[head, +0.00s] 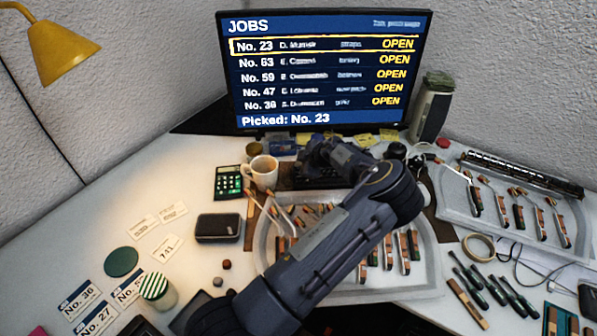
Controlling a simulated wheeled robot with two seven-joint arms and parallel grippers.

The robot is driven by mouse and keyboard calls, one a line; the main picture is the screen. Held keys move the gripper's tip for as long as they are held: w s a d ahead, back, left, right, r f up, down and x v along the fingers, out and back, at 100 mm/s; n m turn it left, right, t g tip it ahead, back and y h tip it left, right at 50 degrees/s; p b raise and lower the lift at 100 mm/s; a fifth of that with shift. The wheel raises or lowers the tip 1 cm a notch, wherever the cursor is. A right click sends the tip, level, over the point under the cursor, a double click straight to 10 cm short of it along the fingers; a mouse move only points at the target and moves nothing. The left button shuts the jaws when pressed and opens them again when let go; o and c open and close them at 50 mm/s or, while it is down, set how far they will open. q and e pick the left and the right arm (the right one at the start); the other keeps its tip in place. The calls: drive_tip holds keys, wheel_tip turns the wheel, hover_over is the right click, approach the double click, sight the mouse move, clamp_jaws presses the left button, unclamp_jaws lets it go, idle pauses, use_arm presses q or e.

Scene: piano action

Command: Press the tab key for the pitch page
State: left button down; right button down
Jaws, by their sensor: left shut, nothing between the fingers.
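The monitor (325,72) stands at the back and shows a JOBS list. The row No. 23 is outlined in yellow, several rows read OPEN, and the bottom line reads "Picked: No. 23". A dark keyboard (292,183) lies in front of the monitor, mostly hidden under my left arm and gripper. My left gripper (312,160) is shut and empty, over the keyboard. I cannot tell whether it touches a key. The tab key cannot be made out. My right gripper is not in view.
A white mug (262,171) and a calculator (229,182) stand left of the keyboard. A tray of piano parts (425,262) lies under my left arm, another tray (455,205) at right. A grey bottle (432,107) stands beside the monitor. Number cards (79,300) lie at left.

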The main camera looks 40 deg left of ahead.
use_arm(q)
drive_tip(key=shift+f+b, duration=0.35)
drive_tip(key=shift+b, duration=0.15)
idle(0.8)
drive_tip(key=shift+r, duration=0.75)
drive_tip(key=shift+r+p, duration=0.7)
drive_tip(key=shift+r, duration=1.85)
